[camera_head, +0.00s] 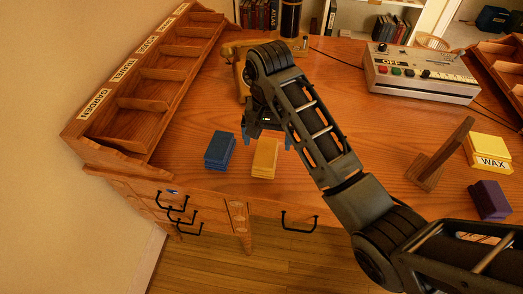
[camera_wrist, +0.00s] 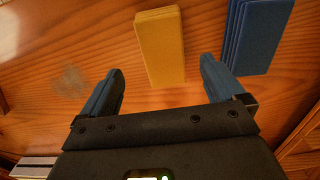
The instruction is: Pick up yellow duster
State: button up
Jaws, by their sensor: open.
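The yellow duster (camera_head: 265,160) is a flat yellow block lying on the wooden desk near its front edge. In the wrist view the yellow duster (camera_wrist: 161,48) lies ahead of my gripper, roughly between the lines of its two fingers. My gripper (camera_head: 266,138) is just behind the duster in the head view, pointing down, partly hidden by my arm. In the wrist view my gripper (camera_wrist: 160,88) has its blue-grey fingers wide apart with nothing held between them. The duster's near end reaches about level with the fingertips; I cannot tell the height gap.
A blue block (camera_head: 220,150) lies close to the left of the duster. A wooden labelled rack (camera_head: 150,88) stands at the left. A control box (camera_head: 420,76), a yellow WAX block (camera_head: 489,147), a purple block (camera_head: 490,200) and a wooden stand (camera_head: 440,155) are to the right.

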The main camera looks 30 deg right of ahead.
aim_at(266, 151)
notch_tip(266, 151, down, 2)
jog(key=shift+b, duration=0.35)
jog(key=shift+w+a+f+p, duration=0.1)
jog(key=shift+f+p, duration=0.1)
jog(key=shift+f, duration=1.05)
jog(key=shift+w+a+f+p, duration=0.1)
jog(key=shift+f+p, duration=0.05)
jog(key=shift+f, duration=1.05)
jog(key=c, duration=1.3)
jog(key=shift+r, duration=0.15)
